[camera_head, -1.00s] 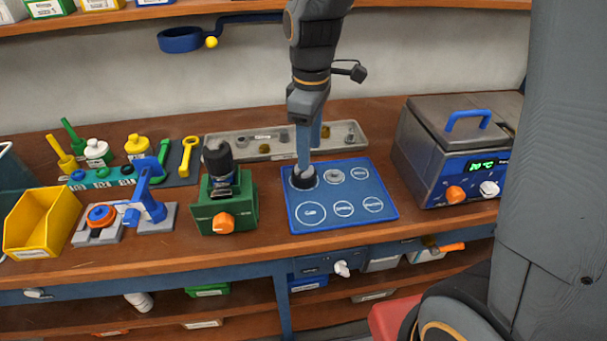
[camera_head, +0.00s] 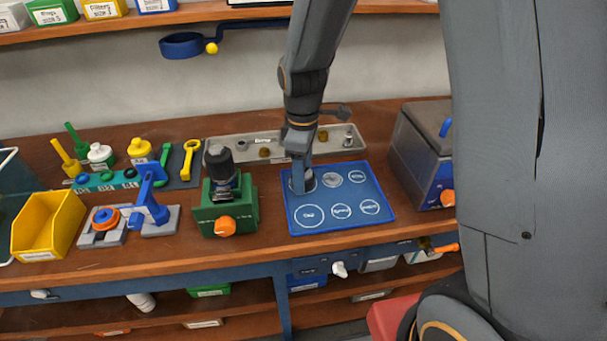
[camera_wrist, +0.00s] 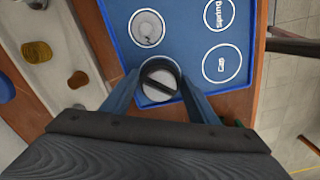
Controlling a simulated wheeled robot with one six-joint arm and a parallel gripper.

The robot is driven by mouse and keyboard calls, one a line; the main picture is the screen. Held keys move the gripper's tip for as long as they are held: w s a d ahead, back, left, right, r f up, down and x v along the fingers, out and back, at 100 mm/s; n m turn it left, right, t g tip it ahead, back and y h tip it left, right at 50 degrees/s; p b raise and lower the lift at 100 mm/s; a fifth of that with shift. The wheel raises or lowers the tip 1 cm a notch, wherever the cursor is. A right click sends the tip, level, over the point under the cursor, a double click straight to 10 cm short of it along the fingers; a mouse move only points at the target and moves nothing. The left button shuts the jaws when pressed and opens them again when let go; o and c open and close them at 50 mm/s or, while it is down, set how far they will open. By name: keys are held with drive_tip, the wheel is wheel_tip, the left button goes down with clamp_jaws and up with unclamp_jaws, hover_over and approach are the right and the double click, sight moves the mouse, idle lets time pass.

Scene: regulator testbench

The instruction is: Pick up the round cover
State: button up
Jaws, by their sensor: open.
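The round cover, a dark-rimmed disc with a grey slotted face, sits at the back-left circle of the blue mat (camera_head: 322,225). In the wrist view, the round cover (camera_wrist: 159,80) lies between the two blue fingers of my gripper (camera_wrist: 160,86). The fingers are apart on either side of it; whether they touch it I cannot tell. In the head view, my gripper (camera_head: 299,184) points down at that spot and partly hides the cover (camera_head: 309,181).
A small grey part (camera_head: 337,182) lies on the mat circle beside the cover. Behind the mat is a grey tray (camera_head: 222,151) with small parts. A green fixture (camera_head: 222,213) stands to the left, and a metal heater box (camera_head: 415,160) stands to the right, partly hidden by my body.

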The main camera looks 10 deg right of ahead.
drive_tip(key=c, duration=0.7)
